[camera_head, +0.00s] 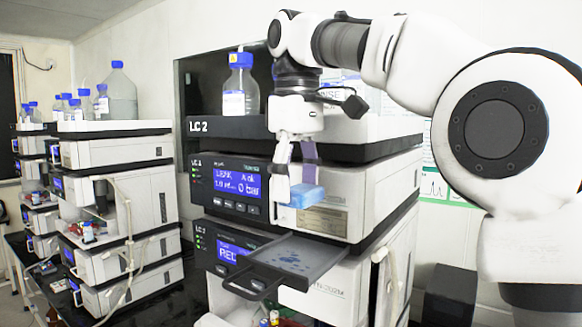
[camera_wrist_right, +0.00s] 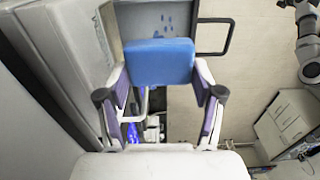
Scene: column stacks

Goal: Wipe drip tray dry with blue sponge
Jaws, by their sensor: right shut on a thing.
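My right gripper (camera_head: 297,182) is shut on the blue sponge (camera_head: 305,196), holding it in the air in front of the LC 2 stack. In the right wrist view the sponge (camera_wrist_right: 160,62) sits between the two fingertips. The grey drip tray (camera_head: 325,250) is pulled out of the stack, below the sponge and apart from it. Several blue drops (camera_head: 290,258) lie on its floor. In the wrist view the tray (camera_wrist_right: 125,18) shows beyond the sponge, which hides part of it. My left gripper is not in view.
The tray's dark handle (camera_head: 245,287) sticks out at the front. Blue-capped bottles (camera_head: 240,90) stand on top of the stack. A second instrument stack (camera_head: 115,160) is at left. Small vials (camera_head: 270,319) lie below the tray. Open air surrounds the tray's front.

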